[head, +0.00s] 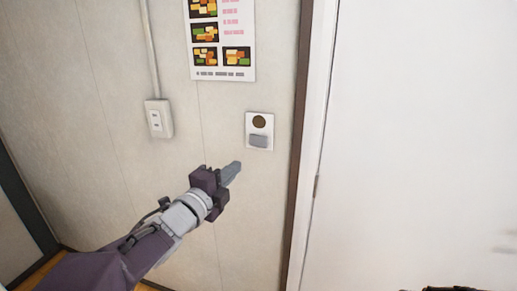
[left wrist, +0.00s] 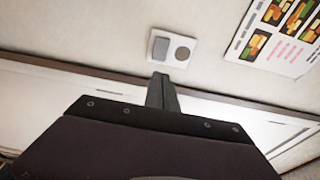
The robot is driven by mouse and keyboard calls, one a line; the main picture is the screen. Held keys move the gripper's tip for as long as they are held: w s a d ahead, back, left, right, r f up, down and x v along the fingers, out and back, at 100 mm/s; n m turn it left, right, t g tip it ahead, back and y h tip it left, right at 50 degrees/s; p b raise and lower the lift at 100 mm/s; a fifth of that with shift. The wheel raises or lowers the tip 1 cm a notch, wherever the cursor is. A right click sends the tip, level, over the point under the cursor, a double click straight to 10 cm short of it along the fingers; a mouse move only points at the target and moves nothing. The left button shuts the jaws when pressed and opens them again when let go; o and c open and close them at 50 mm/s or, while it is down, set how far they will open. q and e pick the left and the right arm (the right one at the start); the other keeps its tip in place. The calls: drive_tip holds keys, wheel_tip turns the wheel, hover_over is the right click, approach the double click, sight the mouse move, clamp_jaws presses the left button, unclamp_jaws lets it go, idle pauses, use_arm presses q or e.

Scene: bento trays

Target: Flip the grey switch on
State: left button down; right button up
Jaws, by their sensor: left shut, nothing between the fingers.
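The grey switch (head: 258,141) is a small rocker on the lower part of a white wall plate (head: 251,124). A dark round spot (head: 259,122) sits above it on the plate. In the left wrist view the grey switch (left wrist: 160,47) shows on the plate beside the round spot (left wrist: 182,54), past my fingertips. My left gripper (head: 233,168) is shut and empty, below and left of the plate, and looks apart from it. Its shut fingers (left wrist: 160,82) also show in the left wrist view, pointing toward the plate.
A white outlet box (head: 158,118) with a conduit (head: 150,50) is on the wall to the left. A food poster (head: 222,40) hangs above the plate. A brown door frame (head: 300,140) and a white door (head: 420,140) stand to the right.

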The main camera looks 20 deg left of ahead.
sight(263, 143)
use_arm(q)
drive_tip(key=w+d, duration=0.1)
drive_tip(key=w, duration=0.3)
drive_tip(key=w+d+p, duration=0.1)
drive_tip(key=w, duration=0.9)
drive_tip(key=shift+w+d+f, duration=0.1)
drive_tip(key=shift+d, duration=0.3)
drive_tip(key=shift+w, duration=0.1)
